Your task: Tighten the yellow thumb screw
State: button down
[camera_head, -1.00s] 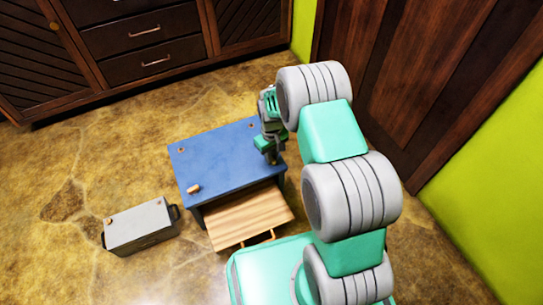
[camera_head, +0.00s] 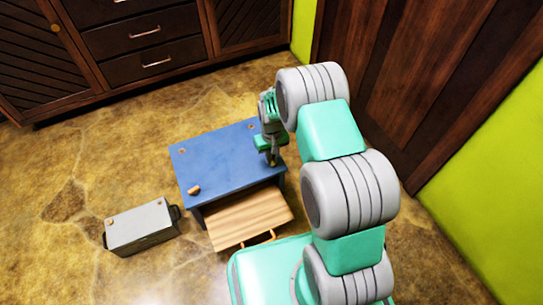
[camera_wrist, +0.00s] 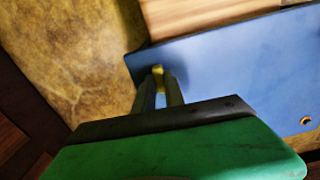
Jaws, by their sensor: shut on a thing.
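The blue-topped unit (camera_head: 225,160) stands on the floor in front of my base. In the wrist view, the yellow thumb screw (camera_wrist: 158,70) shows near a corner of the blue top (camera_wrist: 230,65), between my fingertips. My gripper (camera_wrist: 160,82) is shut on it, with the fingers pointing at the blue surface. In the head view, my gripper (camera_head: 272,158) is at the right front corner of the top, and a small yellowish bit shows at its tips. The fingers hide most of the screw, so I cannot tell how deep it sits.
A wooden drawer or board (camera_head: 245,215) sticks out from the unit's front. A brown peg (camera_head: 193,190) stands at the left front corner; small round fittings mark the back corners. A grey box (camera_head: 140,226) with dark handles sits on the floor to the left.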

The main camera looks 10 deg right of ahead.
jog(key=m+p, duration=0.2)
jog(key=m, duration=0.5)
jog(key=shift+r, duration=0.1)
jog(key=m, duration=0.3)
jog(key=shift+m+p, duration=0.3)
jog(key=shift+m, duration=2)
jog(key=shift+p, duration=0.3)
jog(key=c, duration=1.4)
grip_release()
notch_tip(320, 180, up, 8)
jog(key=p, duration=0.2)
jog(key=shift+p, duration=0.35)
